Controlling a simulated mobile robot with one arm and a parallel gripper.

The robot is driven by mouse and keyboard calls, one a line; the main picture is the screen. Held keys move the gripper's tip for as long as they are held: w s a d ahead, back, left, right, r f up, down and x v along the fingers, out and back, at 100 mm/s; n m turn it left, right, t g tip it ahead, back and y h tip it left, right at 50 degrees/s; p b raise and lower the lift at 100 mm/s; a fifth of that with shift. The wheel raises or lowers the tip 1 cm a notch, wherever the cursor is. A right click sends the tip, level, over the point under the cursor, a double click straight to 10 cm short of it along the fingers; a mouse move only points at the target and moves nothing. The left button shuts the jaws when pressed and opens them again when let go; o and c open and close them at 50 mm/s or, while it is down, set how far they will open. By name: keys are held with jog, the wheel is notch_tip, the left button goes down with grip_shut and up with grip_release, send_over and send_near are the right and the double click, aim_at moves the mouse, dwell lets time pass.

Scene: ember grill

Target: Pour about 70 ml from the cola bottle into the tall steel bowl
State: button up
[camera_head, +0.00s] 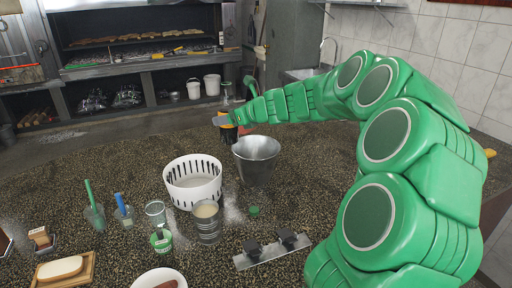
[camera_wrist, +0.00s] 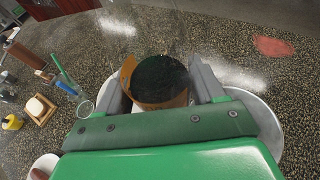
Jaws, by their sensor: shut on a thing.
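The tall steel bowl (camera_head: 256,162) stands on the speckled counter, right of the white slotted basket. My gripper (camera_head: 232,119) is behind the bowl and a little to its left in the head view. In the wrist view my gripper (camera_wrist: 164,88) is shut on a dark round thing with an orange-brown band, which I take for the cola bottle (camera_wrist: 160,80). Only a small dark and orange part of the bottle (camera_head: 228,134) shows in the head view. Its neck, its tilt and any liquid flow cannot be made out.
The white slotted basket (camera_head: 192,184) stands close left of the bowl. A metal can (camera_head: 207,222), a glass (camera_head: 156,212) and a green lid (camera_head: 254,211) are nearer. A metal plate with two dark knobs (camera_head: 272,251) lies at the front. The counter's left rear is clear.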

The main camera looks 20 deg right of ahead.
aim_at(229, 128)
jog(key=shift+f, duration=1.8)
jog(key=shift+f, duration=0.15)
